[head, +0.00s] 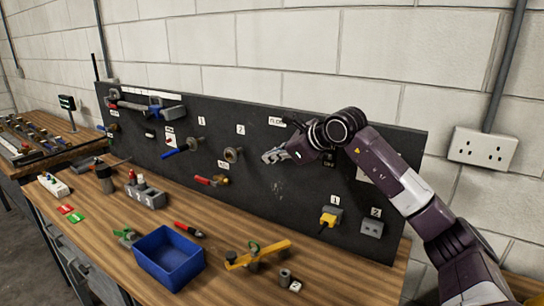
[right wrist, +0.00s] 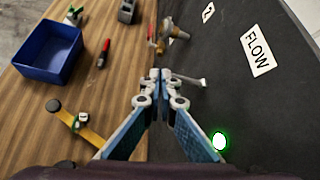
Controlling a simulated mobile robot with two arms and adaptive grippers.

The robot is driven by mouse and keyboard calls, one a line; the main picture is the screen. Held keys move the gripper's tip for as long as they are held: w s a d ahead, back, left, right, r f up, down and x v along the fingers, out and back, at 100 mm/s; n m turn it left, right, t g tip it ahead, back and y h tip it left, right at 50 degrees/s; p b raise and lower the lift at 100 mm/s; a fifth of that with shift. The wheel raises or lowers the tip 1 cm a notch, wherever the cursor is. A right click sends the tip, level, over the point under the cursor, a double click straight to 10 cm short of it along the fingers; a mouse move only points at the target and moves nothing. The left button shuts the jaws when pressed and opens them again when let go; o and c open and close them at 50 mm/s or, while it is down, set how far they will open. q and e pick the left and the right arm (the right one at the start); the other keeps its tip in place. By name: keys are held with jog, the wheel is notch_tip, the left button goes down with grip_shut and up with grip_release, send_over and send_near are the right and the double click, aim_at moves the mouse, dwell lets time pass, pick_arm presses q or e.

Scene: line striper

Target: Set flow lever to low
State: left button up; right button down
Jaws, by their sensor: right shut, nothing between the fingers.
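The white FLOW label (right wrist: 258,52) is on the dark panel in the right wrist view, and partly shows behind my arm in the head view (head: 276,121). A short grey lever (right wrist: 190,79) sticks out beside my right fingertips in the right wrist view; it seems to be the flow lever. Its base is hidden behind the fingers, and I cannot tell whether they touch it. My right gripper (head: 273,157) is shut and empty, in front of the panel below the FLOW label; its fingers also show in the right wrist view (right wrist: 160,75). My left gripper is not in view.
The dark panel (head: 300,215) carries several fittings, including a brass fitting (head: 233,154) and a red-handled valve (head: 211,181). A green light (right wrist: 220,141) glows near my right fingers. A blue bin (head: 168,259) and a yellow tool (head: 258,255) lie on the wooden bench below.

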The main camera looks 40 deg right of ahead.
jog(key=shift+f+b, duration=0.3)
jog(key=shift+b, duration=0.3)
jog(key=shift+f+h, duration=0.1)
jog(key=shift+h, duration=0.2)
jog(key=shift+d+f+n+t+h+b, duration=0.1)
jog(key=shift+f+n+t+h+b, duration=0.45)
jog(key=shift+f+b, duration=1.15)
jog(key=shift+d+f+n+t+h+b, duration=0.1)
jog(key=shift+f+n+t+h+b, duration=0.35)
jog(key=shift+b, duration=2.35)
jog(key=shift+f, duration=0.15)
